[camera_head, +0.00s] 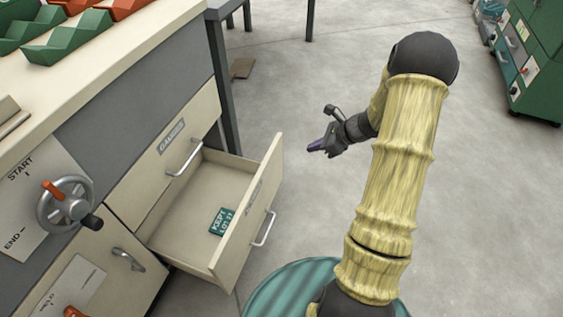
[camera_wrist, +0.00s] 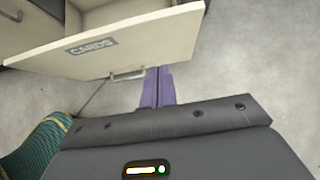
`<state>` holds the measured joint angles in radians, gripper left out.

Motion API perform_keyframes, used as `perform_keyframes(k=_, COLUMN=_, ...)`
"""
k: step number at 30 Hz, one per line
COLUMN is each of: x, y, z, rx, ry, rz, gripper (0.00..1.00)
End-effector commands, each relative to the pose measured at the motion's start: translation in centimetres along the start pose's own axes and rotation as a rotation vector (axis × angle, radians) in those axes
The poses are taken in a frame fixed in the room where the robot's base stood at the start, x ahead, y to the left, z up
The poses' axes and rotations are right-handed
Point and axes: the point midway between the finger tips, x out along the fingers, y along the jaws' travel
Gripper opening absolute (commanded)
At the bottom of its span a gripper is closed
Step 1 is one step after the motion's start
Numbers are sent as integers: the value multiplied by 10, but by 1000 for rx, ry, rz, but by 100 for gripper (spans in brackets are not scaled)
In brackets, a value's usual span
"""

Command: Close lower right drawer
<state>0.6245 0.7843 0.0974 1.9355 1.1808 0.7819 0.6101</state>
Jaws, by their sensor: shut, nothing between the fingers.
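The lower right drawer (camera_head: 262,200) is cream and stands pulled well out of the cabinet, with a bar handle on its front. A teal card or box (camera_head: 222,221) lies inside it. In the wrist view the drawer front (camera_wrist: 140,42) shows a label reading CARDS, and its handle (camera_wrist: 127,76) is at the lower edge. My gripper (camera_head: 315,146) has purple fingers, shut and empty, beyond the drawer's outer face and to its right. In the wrist view the fingertips (camera_wrist: 158,72) appear just right of the handle; I cannot tell whether they touch the drawer.
A shut drawer (camera_head: 183,137) sits above the open one. Green bins (camera_head: 70,38) stand on the worktop. A green cabinet (camera_head: 545,60) stands far right. The floor right of the drawer is clear.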

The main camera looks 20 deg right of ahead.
Motion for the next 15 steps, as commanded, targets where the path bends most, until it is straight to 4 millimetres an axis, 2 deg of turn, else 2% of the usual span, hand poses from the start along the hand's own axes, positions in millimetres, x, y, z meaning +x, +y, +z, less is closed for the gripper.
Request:
perform_keyframes(k=11, x=1, y=-2, z=-1, rx=9, ry=-5, rz=-4, gripper=0)
perform_keyframes(k=15, x=10, y=-2, z=-2, rx=8, ry=-5, rz=-2, gripper=0)
